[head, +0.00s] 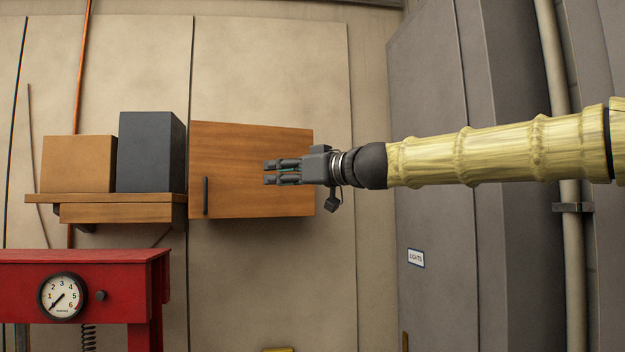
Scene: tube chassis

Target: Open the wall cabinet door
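The wooden wall cabinet door (235,150) is on the wall left of the middle in the head view. It looks shut, with no gap seen along its edges. Its dark upright bar handle (206,195) is near the door's lower left edge. My gripper (267,172) is in front of the door's right half and points left. It is to the right of the handle, apart from it and a little higher in the picture. Its fingers show a narrow gap with nothing seen between them, and they hide a small part of the door.
Left of the cabinet, a wooden shelf (110,198) bears a brown box (78,163) and a dark grey box (150,152). Below is a red frame (125,290) with a dial gauge (62,297). Grey tall panels (430,150) and a pipe (572,250) stand at right.

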